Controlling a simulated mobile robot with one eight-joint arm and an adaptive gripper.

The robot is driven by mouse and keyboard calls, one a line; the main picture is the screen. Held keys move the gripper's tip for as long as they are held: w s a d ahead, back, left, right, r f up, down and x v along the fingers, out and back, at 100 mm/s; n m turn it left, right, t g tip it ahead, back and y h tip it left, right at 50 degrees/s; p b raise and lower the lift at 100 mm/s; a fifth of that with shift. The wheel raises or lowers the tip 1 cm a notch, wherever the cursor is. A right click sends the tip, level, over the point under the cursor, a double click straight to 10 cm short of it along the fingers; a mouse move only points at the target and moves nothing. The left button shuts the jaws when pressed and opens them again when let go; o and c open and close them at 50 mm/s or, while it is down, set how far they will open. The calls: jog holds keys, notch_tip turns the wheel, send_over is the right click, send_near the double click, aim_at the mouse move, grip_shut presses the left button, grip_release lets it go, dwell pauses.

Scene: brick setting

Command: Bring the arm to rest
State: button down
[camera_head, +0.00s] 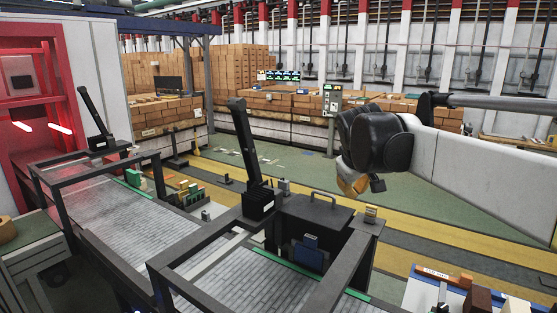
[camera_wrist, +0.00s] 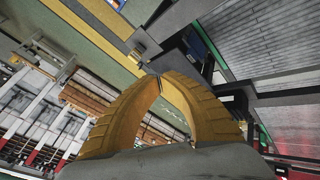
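My gripper (camera_head: 352,190) hangs from the black wrist at the right of the head view, in the air beyond the dark box beside the conveyor. Its yellow fingers point downward there and are partly hidden by the wrist. In the wrist view my gripper (camera_wrist: 159,78) shows two ribbed yellow fingers whose tips meet in an arch. Nothing is held between them; the background shows through the gap below the tips. My white arm link (camera_head: 490,175) reaches in from the right edge.
A brick-patterned conveyor (camera_head: 255,285) with a dark frame runs across the front left. A dark box with a handle (camera_head: 318,209) stands near my gripper. A bench with small blocks (camera_head: 470,290) is at lower right. Stacked cartons (camera_head: 240,70) stand behind the open green floor (camera_head: 300,165).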

jog(key=s+f+m+y+b, duration=0.1)
jog(key=s+f+b, duration=0.3)
jog(key=s+f, duration=0.8)
jog(key=s+f+m+y+b, duration=0.1)
jog(key=s+f+m+b, duration=0.3)
jog(key=s+f, duration=0.9)
jog(key=s+b, duration=0.1)
jog(key=s, duration=0.5)
jog(key=shift+a, duration=0.35)
